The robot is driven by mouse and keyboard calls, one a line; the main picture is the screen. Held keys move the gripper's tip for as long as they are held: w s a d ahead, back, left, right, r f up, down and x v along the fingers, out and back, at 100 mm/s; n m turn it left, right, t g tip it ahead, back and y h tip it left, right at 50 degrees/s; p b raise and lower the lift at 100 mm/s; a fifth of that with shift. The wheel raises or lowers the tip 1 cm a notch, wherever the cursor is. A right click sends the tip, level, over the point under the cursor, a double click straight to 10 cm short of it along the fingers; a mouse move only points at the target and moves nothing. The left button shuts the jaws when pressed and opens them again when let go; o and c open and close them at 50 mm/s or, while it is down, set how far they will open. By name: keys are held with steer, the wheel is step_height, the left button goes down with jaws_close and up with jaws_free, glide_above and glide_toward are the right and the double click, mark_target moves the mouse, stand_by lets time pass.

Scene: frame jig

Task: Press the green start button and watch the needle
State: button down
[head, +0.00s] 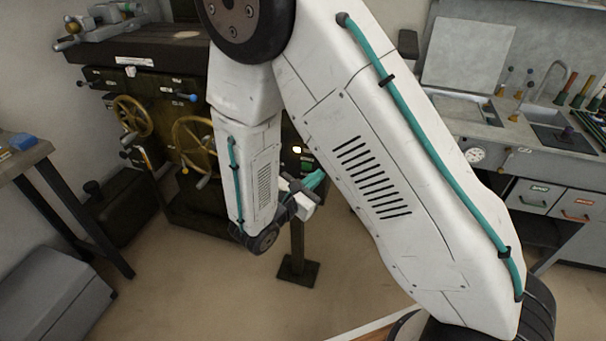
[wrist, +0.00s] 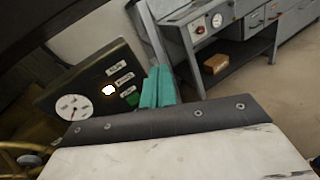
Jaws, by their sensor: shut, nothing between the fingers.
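A dark control panel (wrist: 50,97) fills the left of the wrist view, tilted in the picture. It carries a white round gauge (wrist: 74,107) with a needle too small to read, a bright lit lamp (wrist: 109,91), small white labels and a green button (wrist: 131,98). In the head view the lamp (head: 297,149) and green button (head: 308,163) show small between my arm links. My gripper (wrist: 158,86) has teal fingers, shut and empty, just right of the green button in the picture; I cannot tell whether they touch it. It shows partly in the head view (head: 316,179).
A machine with brass handwheels (head: 193,143) stands at the left. A grey bench (head: 560,135) with another gauge (head: 475,154) and drawers stands at the right. A cardboard box (wrist: 215,63) sits on its lower shelf.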

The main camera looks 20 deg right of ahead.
mark_target(306, 167)
steer(key=w+a+f+n+t+y, duration=0.1)
steer(key=a+f+n+t+y, duration=0.3)
steer(key=f, duration=0.5)
steer(key=a+n+t, duration=0.1)
steer(key=a+n, duration=0.1)
steer(key=a, duration=0.1)
steer(key=shift+n, duration=0.3)
steer(key=shift+w+f, duration=0.1)
steer(key=x, duration=1.4)
steer(key=shift+a, duration=0.1)
steer(key=shift+w, duration=0.15)
